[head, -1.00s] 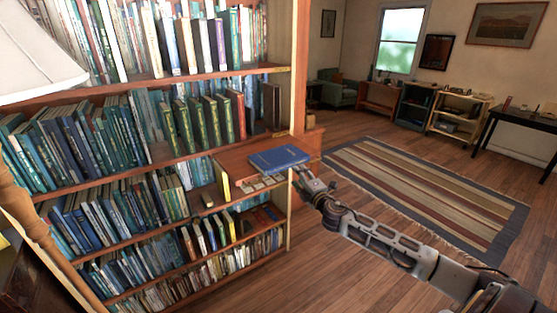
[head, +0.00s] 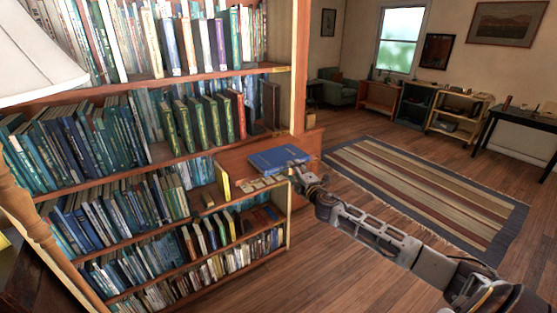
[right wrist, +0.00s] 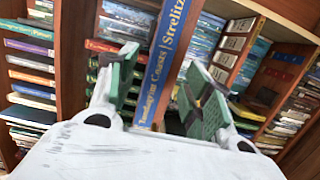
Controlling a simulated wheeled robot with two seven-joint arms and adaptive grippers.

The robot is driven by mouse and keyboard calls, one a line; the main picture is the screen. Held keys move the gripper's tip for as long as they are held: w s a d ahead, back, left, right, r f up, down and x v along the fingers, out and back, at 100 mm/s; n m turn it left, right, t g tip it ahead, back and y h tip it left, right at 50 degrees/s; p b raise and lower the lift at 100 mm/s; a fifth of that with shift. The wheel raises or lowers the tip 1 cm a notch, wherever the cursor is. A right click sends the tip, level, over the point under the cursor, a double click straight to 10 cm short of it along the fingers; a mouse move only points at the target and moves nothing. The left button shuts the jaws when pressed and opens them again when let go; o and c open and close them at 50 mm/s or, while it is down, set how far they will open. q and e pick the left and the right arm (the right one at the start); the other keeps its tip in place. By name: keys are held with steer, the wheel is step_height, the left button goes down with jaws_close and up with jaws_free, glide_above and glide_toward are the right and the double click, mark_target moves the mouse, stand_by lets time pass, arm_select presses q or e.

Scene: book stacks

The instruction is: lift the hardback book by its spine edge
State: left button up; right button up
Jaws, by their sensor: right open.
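The blue hardback book (head: 276,161) lies flat on a wooden ledge at the right end of the bookcase. Its blue spine with yellow lettering (right wrist: 168,50) shows in the right wrist view, running between my two fingers. My right gripper (head: 301,171) is at the book's right edge, its fingertips overlapping that edge in the head view. In the right wrist view the gripper (right wrist: 165,88) is open, with green pads on either side of the spine. I cannot tell whether either pad touches the book. My left gripper is in neither view.
The bookcase (head: 160,159) full of upright books stands left of the ledge. Small cards or labels (head: 262,184) lie along the ledge front. Open wooden floor (head: 320,260) and a striped rug (head: 430,190) are to the right. A lampshade (head: 35,55) is at upper left.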

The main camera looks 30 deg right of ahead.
mark_target(278, 158)
stand_by(0.3)
steer(key=shift+w+d+p, duration=0.2)
steer(key=shift+w+d, duration=0.05)
steer(key=shift+w, duration=1.05)
steer(key=shift+w+d+p, duration=0.2)
steer(key=shift+w, duration=1.05)
steer(key=shift+c, duration=0.3)
jaws_close()
